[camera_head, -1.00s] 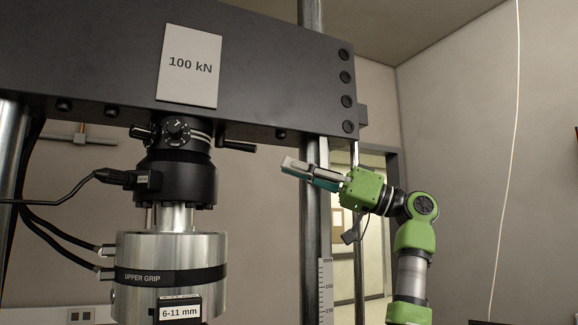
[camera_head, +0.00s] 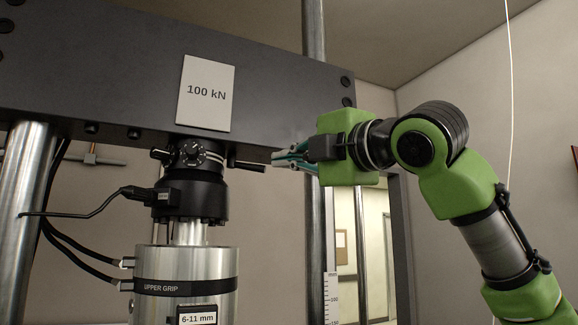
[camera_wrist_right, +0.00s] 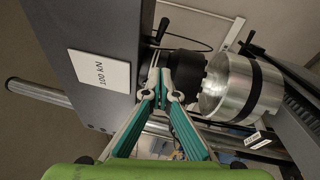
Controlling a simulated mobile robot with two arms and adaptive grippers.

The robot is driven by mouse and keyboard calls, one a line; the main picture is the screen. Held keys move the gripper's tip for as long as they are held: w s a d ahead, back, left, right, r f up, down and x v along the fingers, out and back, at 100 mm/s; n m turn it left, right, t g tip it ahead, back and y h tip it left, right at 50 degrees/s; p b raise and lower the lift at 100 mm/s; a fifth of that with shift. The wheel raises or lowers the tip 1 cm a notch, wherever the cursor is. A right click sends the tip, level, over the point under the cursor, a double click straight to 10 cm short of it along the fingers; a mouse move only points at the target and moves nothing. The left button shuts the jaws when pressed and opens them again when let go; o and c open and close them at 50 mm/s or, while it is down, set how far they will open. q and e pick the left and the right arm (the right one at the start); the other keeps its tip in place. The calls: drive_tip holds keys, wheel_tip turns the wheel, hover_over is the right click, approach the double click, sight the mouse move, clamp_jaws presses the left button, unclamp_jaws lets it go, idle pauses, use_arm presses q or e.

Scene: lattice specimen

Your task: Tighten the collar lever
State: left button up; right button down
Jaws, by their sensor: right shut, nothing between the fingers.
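My right gripper (camera_head: 276,159) comes in from the right, shut and empty. Its fingertips are close to the lever's outer end; I cannot tell whether they touch. In the right wrist view the teal fingers (camera_wrist_right: 160,70) come together at the tips, and a black lever (camera_wrist_right: 161,30) shows just beyond them. My left gripper is not in view.
The dark crosshead (camera_head: 290,100) with a "100 kN" plate (camera_head: 206,93) lies just above the collar. A black cabled sensor (camera_head: 190,198) and the silver upper grip (camera_head: 185,265) hang below. A steel column (camera_head: 315,230) stands behind my gripper.

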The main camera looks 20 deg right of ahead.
drive_tip(key=p, duration=0.6)
approach(250, 168)
drive_tip(key=w+a, duration=0.3)
drive_tip(key=a, duration=0.1)
drive_tip(key=w+d+p, duration=0.1)
drive_tip(key=w+d+r+p, duration=0.1)
drive_tip(key=d, duration=0.1)
drive_tip(key=shift+w, duration=0.2)
drive_tip(key=shift+a, duration=0.1)
drive_tip(key=shift+a, duration=0.1)
